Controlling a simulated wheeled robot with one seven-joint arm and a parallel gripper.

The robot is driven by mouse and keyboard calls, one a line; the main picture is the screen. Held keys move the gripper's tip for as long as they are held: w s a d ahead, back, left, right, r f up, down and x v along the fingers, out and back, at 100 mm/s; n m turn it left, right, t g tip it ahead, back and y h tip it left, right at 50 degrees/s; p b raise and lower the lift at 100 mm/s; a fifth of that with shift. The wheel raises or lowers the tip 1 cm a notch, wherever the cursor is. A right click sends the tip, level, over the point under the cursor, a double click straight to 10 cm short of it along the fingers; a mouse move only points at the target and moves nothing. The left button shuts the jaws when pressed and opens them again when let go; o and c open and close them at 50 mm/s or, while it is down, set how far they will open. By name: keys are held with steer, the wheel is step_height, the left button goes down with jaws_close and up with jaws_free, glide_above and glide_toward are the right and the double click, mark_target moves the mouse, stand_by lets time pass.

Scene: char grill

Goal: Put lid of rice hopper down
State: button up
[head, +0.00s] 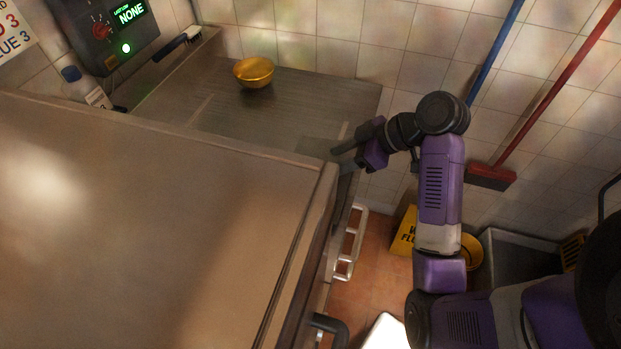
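No part in view can be surely told as the rice hopper's lid. A large brushed-metal panel (150,220) fills the lower left of the head view, with a raised rim along its right and far edges. I cannot tell whether it is the hopper or its lid. My gripper (340,151) is at the right end of the metal counter, just beyond the panel's far right corner, pointing left. Its fingers are small and dark against the counter, and their gap is not clear. Nothing can be seen held in it.
A gold bowl (254,71) stands on the metal counter (290,105) at the back. A control box (105,32), a bottle (88,88) and a brush (178,42) are at the upper left. A yellow floor sign (404,232) and red broom (490,177) are right.

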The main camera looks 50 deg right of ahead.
steer(key=p+x, duration=0.1)
steer(key=x, duration=0.5)
steer(key=shift+w+a+f, duration=0.1)
steer(key=shift+w+a, duration=0.1)
steer(key=shift+w, duration=0.1)
steer(key=shift+c, duration=0.2)
jaws_close()
